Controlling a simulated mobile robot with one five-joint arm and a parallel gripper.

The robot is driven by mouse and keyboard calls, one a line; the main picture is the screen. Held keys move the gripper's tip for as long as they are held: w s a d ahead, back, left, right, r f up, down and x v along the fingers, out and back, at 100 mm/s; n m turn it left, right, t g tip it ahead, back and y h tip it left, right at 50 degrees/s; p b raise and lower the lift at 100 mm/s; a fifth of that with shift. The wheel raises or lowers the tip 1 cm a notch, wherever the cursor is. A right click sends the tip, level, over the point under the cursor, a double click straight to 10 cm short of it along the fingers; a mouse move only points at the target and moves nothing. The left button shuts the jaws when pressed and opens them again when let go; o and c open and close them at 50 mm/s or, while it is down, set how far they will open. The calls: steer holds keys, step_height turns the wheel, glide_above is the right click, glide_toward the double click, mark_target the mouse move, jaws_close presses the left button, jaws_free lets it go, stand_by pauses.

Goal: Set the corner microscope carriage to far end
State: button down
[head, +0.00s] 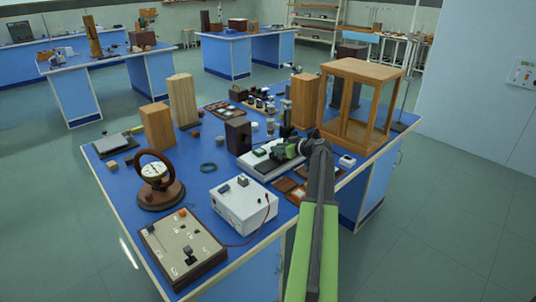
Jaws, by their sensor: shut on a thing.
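The corner microscope (262,164) has a long pale base on the blue bench, near its right side. Its carriage (283,151) is a small dark and green assembly toward the right part of the base. A dark upright part rises just behind it. My arm reaches in from the bottom right, and my gripper (299,147) is at the carriage, shut on it. The fingertips are small here, and my gripper partly hides the carriage and the right end of the base.
A wooden-framed glass case (352,105) stands close behind my gripper on the right. A dark box (238,136) stands left of the base. A white power unit (243,206) and a round dial instrument (158,178) stand nearer. Brown trays (288,188) lie in front.

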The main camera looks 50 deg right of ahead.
steer(key=d, duration=1)
steer(key=shift+s, duration=0.25)
steer(key=shift+s+d, duration=0.1)
steer(key=shift+d, duration=0.2)
steer(key=shift+r, duration=0.1)
steer(key=c, duration=1.2)
jaws_free()
steer(key=shift+d, duration=0.1)
steer(key=shift+s+r, duration=0.1)
steer(key=shift+s, duration=0.15)
steer(key=p+v, duration=0.6)
steer(key=v, duration=1)
steer(key=shift+s+p, duration=0.3)
steer(key=shift+s, duration=0.1)
